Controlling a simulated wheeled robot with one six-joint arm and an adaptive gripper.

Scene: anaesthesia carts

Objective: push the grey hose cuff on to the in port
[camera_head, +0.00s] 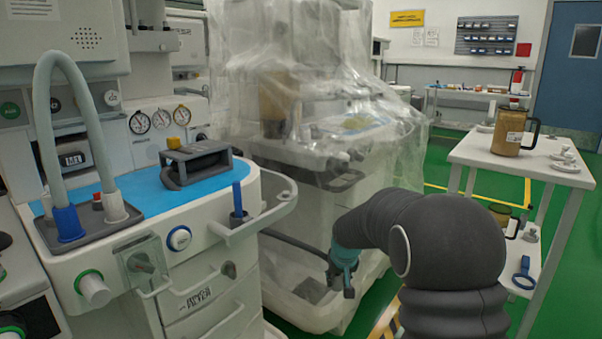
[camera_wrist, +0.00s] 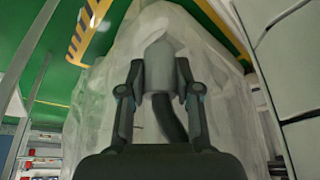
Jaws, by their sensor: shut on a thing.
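My gripper (camera_head: 345,285) hangs in front of the plastic-draped machine, to the right of the near cart. In the wrist view my gripper (camera_wrist: 160,82) is shut on a grey cuff (camera_wrist: 158,60), with a dark hose (camera_wrist: 172,120) running from it back between the fingers. In the head view the dark hose (camera_head: 295,243) reaches from the near cart's side to my gripper; the cuff is hard to make out there. The near cart (camera_head: 205,265) has a green-ringed port (camera_head: 92,288) and a blue-ringed one (camera_head: 179,238) on its front. I cannot tell which is the in port.
A pale looped hose (camera_head: 75,75) stands on the near cart in a blue cuff and a pale cuff. A white rail (camera_head: 262,212) juts from the cart's right corner. The draped machine (camera_head: 320,200) stands close behind. A white table (camera_head: 530,160) is at right; green floor lies between.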

